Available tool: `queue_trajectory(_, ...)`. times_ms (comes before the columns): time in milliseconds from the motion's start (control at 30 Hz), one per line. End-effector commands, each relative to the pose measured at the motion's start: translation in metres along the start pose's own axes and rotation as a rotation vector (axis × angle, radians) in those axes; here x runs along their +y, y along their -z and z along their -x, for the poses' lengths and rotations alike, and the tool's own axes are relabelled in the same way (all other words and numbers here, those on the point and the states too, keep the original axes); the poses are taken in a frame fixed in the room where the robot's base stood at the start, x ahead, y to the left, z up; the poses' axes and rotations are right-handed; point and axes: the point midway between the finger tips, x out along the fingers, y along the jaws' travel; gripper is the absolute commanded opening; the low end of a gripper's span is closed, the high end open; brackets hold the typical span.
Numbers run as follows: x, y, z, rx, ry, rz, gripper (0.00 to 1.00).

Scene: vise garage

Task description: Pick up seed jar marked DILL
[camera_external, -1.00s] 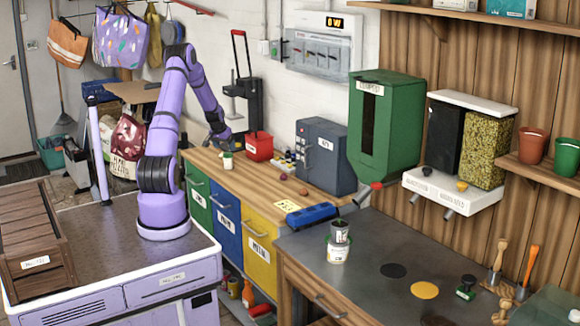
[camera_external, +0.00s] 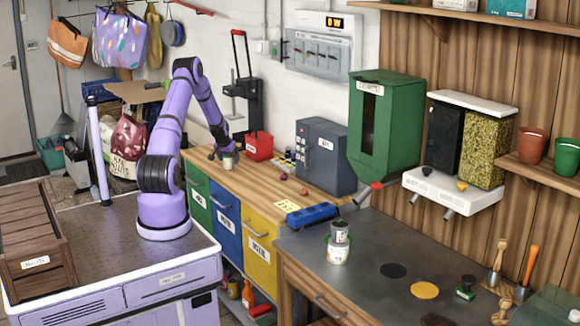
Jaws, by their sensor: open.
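A small whitish jar (camera_external: 228,162) with a greenish top stands on the left end of the wooden workbench, above the green drawer. Its marking is too small to read. My gripper (camera_external: 225,152) is open and low over the bench at this jar. Its dark fingers are close around or beside the jar's upper part; I cannot tell whether they touch it. The gripper partly hides the jar's top.
A red box (camera_external: 259,146) stands just right of the jar, with a black stand behind it. A grey-blue cabinet (camera_external: 326,156) and a blue tool (camera_external: 311,215) are further right. Small round objects lie on the bench. The bench's front middle is mostly clear.

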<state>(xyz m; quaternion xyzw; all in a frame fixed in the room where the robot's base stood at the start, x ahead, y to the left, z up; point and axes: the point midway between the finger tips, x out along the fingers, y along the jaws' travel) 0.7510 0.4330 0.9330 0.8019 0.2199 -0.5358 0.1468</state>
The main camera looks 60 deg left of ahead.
Motion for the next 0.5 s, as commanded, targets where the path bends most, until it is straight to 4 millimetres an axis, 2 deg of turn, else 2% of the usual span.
queue_trajectory(33,0.0000,-0.0001,0.0001,0.000,0.000,0.000,0.76)
queue_trajectory(200,-0.0001,-0.0002,0.0001,0.000,0.000,0.000,0.37)
queue_trajectory(267,-0.0001,-0.0002,0.0002,0.000,0.000,0.000,0.24)
queue_trajectory(500,-0.0001,0.0000,0.0004,0.000,0.000,0.000,0.24)
